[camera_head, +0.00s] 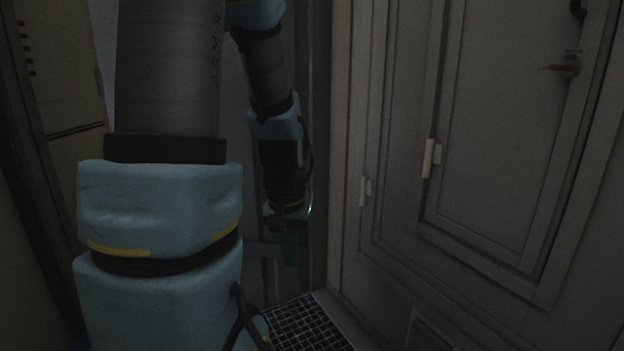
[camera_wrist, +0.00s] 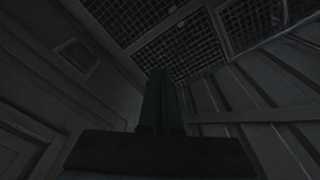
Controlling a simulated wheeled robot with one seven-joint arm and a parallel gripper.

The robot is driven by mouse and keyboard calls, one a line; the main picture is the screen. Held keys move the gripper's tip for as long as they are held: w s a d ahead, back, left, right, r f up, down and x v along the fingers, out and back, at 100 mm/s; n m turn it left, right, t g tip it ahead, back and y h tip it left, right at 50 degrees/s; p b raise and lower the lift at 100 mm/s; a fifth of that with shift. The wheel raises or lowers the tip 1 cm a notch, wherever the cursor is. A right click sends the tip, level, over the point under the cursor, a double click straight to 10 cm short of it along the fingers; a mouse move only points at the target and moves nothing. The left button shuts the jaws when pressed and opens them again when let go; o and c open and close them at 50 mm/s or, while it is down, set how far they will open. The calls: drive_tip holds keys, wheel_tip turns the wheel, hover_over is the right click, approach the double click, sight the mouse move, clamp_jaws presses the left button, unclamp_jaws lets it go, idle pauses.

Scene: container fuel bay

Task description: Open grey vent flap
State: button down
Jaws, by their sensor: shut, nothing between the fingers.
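My gripper (camera_head: 289,250) hangs low beyond my arm in the head view, with its dark green fingers pointing down. In the wrist view its fingers (camera_wrist: 160,80) are together with nothing between them. A small framed grey panel (camera_head: 434,331) low on the right-hand grey wall looks like the vent flap; the bottom edge of the head view cuts it off. A similar small framed panel (camera_wrist: 77,57) shows at upper left in the wrist view and looks shut. My gripper is apart from it. The dim light hides any latch or hinge on it.
A dark floor grating (camera_head: 305,325) lies below my gripper. Ribbed wall (camera_wrist: 270,100) stands at right in the wrist view. The bay is narrow.

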wheel_tip(320, 180, up, 28)
drive_tip(key=s+a+n+p, duration=0.1)
drive_tip(key=s+a+p, duration=0.1)
drive_tip(key=p, duration=2.4)
drive_tip(key=shift+s+a+p, duration=0.2)
drive_tip(key=shift+s+p, duration=0.1)
drive_tip(key=shift+s, duration=0.1)
drive_tip(key=shift+f, duration=0.1)
